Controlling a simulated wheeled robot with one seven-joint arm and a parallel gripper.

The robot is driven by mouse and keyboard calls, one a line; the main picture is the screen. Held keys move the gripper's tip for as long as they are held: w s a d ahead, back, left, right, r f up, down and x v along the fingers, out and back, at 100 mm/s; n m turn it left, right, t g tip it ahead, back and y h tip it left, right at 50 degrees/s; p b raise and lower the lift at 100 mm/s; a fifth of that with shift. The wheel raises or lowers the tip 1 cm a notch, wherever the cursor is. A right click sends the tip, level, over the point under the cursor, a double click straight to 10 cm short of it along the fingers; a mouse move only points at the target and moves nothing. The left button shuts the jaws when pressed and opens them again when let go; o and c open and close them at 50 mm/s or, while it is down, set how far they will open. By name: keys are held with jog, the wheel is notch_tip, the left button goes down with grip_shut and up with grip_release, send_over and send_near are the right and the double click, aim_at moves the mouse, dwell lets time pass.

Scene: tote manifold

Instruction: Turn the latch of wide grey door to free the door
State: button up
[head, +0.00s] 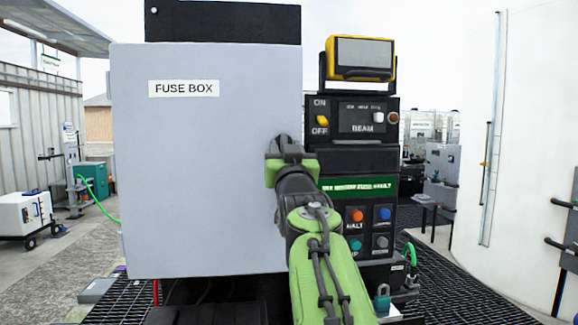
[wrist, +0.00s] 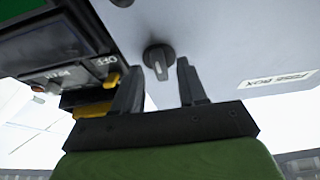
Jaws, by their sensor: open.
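The wide grey door (head: 200,130) with a "FUSE BOX" label fills the centre-left of the head view and is closed flat across the box. The wrist view shows its face (wrist: 230,50) tilted, with the label at the right. The latch (wrist: 158,58) is a dark round knob with a raised grip bar on the door. My gripper (head: 288,145) is at the door's right edge and hides the latch in the head view. In the wrist view, my open fingers (wrist: 158,68) stand on both sides of the latch in the picture. I cannot tell whether they touch it.
A dark control panel (head: 352,180) with buttons and an ON/OFF switch (head: 321,122) stands right of the door, close to my gripper. A yellow-framed lamp (head: 361,56) sits above it. A padlock (head: 382,300) hangs low right. A white curved wall (head: 530,100) stands further right.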

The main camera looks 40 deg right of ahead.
jog(key=b+v, duration=0.4)
jog(key=v, duration=1.1)
jog(key=shift+f, duration=0.1)
jog(key=a+f+n+g+y+p, duration=0.1)
jog(key=a+f+n+g+y, duration=0.1)
jog(key=a+f+y, duration=0.35)
jog(key=a+f+n+g+y+p, duration=0.1)
jog(key=a+f+n+g+y, duration=0.15)
jog(key=a+f, duration=0.6)
jog(key=s+a+f+n+g+y, duration=0.1)
jog(key=s+a+f+g+y, duration=0.1)
jog(key=s+a+f+g, duration=0.2)
jog(key=s+a+f+n+g+y+p, duration=0.1)
jog(key=s+a+f+g+y, duration=0.1)
jog(key=s+f, duration=0.8)
notch_tip(320, 180, down, 7)
jog(key=shift+a+r+n+g+y+p, duration=0.2)
jog(key=shift+a+n+g+y+p, duration=0.15)
jog(key=shift+a+g, duration=0.7)
jog(key=shift+d, duration=0.15)
